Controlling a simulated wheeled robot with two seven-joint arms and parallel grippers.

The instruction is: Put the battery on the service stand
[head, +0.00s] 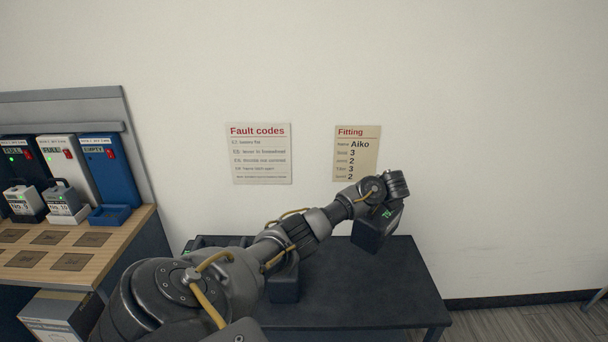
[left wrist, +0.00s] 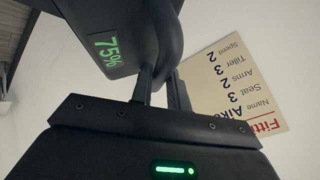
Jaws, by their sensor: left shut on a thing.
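My left gripper (left wrist: 162,92) is shut on the handle of a black battery (head: 372,232). The battery hangs slightly tilted above the right part of a low dark table (head: 375,290), apart from its top as far as I can tell. In the left wrist view the battery (left wrist: 118,38) shows a green "75%" readout, and the fingers grip its handle. The fingers are hard to make out in the head view. A dark block (head: 285,285) on the table is partly hidden behind my left arm. No label marks the service stand. My right gripper is not in view.
A wooden bench (head: 115,245) at left holds chargers, including a blue one (head: 110,165), and smaller batteries (head: 62,198). Two notices, "Fault codes" (head: 261,155) and "Fitting" (head: 355,153), hang on the wall. The table's right part is clear.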

